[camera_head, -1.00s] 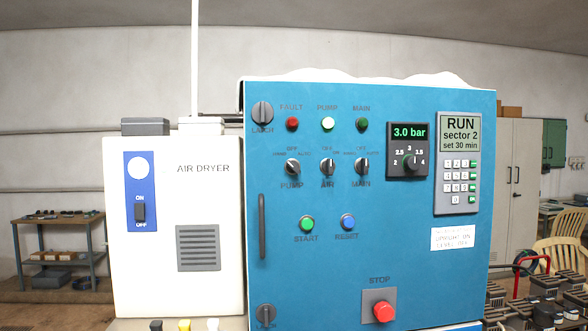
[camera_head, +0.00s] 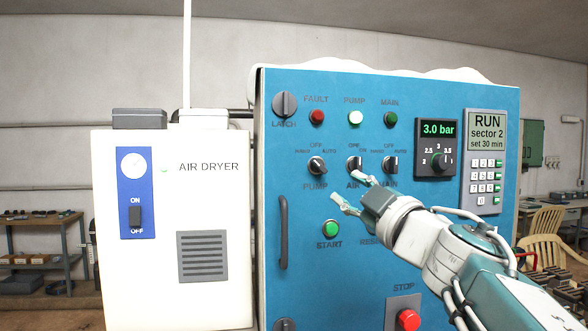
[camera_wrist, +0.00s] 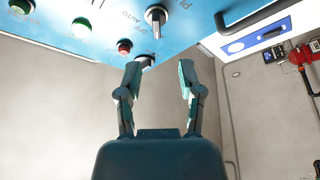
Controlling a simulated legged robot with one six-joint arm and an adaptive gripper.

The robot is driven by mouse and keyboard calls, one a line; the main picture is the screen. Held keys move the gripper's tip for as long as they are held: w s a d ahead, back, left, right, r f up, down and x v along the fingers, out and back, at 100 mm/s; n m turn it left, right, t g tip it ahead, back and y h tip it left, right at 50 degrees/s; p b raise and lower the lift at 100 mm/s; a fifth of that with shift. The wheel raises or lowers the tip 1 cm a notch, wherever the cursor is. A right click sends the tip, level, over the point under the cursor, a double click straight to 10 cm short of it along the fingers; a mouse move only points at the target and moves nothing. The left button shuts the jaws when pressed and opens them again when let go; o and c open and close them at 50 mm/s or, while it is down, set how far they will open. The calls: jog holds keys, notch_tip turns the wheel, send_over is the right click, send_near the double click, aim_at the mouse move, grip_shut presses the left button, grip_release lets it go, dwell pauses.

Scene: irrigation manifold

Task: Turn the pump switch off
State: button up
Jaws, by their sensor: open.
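The pump switch (camera_head: 317,166) is a dark rotary knob on the blue panel, below the red fault lamp. Its labels read HAND, OFF and AUTO, and its pointer looks tilted to the upper left, toward HAND. The green PUMP lamp (camera_head: 355,118) is lit pale. My gripper (camera_head: 346,187) is open and empty, in front of the panel, to the right of and slightly below the pump switch. In the wrist view my gripper's two fingers (camera_wrist: 158,75) are spread, and what looks like the pump switch (camera_wrist: 155,17) shows above them, apart from them.
The air switch (camera_head: 354,164) and main switch (camera_head: 391,165) sit close to the right of the pump switch. The green START button (camera_head: 331,229) is below, and a door handle (camera_head: 283,232) is at lower left. A white air dryer (camera_head: 110,270) stands left. My forearm hides the RESET button.

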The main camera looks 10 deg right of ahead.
aim_at(322, 169)
jog(key=x, duration=0.8)
jog(key=shift+w+d, duration=0.25)
jog(key=shift+w, duration=0.15)
jog(key=shift+w+a+r, duration=0.15)
jog(key=shift+w+a, duration=0.2)
jog(key=shift+w, duration=0.2)
jog(key=shift+d, duration=0.1)
jog(key=shift+d, duration=0.1)
grip_shut()
